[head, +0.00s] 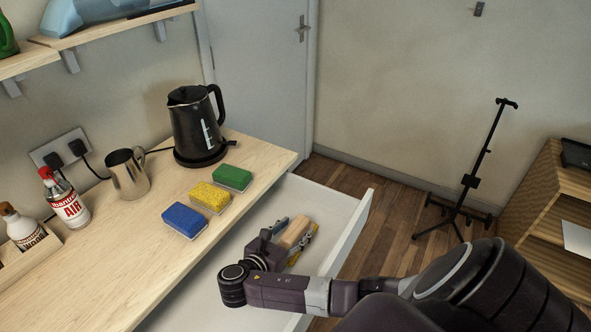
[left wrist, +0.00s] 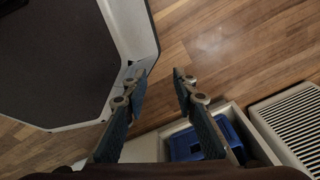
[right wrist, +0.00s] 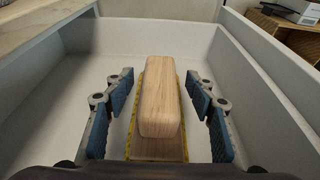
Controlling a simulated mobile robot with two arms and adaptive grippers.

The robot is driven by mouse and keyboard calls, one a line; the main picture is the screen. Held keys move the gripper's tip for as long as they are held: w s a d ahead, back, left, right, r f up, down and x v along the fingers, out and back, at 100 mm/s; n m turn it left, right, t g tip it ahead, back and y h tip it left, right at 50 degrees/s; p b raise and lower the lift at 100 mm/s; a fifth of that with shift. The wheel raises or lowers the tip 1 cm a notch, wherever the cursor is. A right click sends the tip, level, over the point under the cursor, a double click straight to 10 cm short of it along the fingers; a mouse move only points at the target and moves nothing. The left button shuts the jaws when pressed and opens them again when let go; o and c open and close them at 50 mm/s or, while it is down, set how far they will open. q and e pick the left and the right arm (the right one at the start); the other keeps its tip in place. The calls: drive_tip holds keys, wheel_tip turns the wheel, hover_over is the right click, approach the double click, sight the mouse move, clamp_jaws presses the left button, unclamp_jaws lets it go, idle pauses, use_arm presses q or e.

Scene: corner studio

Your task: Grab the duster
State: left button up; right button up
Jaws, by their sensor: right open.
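The duster, a pale wooden block with a yellow edge around its base, lies in the open white drawer (head: 352,222). It shows in the head view (head: 295,232) and in the middle of the right wrist view (right wrist: 158,100). My right gripper (head: 291,238) is open inside the drawer. Its fingers stand on both sides of the duster, with gaps between them and the wood in the right wrist view (right wrist: 160,78). My left gripper (left wrist: 160,74) is open and empty above the wooden floor, and the head view does not show it.
A black stand (head: 470,180) and a wooden shelf unit (head: 545,190) are at right.

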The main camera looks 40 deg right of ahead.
drive_tip(key=shift+w+d+f, duration=0.1)
drive_tip(key=shift+d, duration=0.2)
drive_tip(key=c, duration=1.3)
